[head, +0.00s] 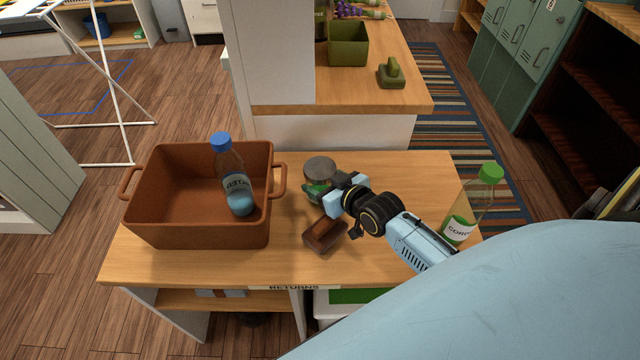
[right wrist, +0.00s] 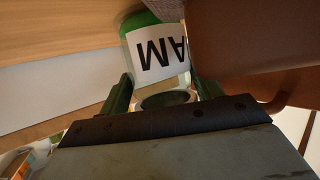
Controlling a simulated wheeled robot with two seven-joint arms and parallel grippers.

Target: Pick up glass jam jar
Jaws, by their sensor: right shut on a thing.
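The glass jam jar (head: 320,170) has a grey lid and a green band, and stands at the middle of the wooden counter, right of the brown crate. My right gripper (head: 330,200) reaches it from the lower right and is shut on it; the gripper covers part of the jar. In the right wrist view the jar's white label (right wrist: 158,55) reads "AM" upside down, between the two dark green fingers (right wrist: 165,88). Whether the jar touches the counter is hard to tell. My left gripper is not in view.
The brown crate (head: 165,235) holds a blue-capped water bottle (head: 238,190). A small brown block-like object (head: 325,234) lies just in front of my gripper. A green-capped bottle (head: 460,225) stands at the right edge of the counter (head: 415,172). A white pillar (head: 268,60) rises behind.

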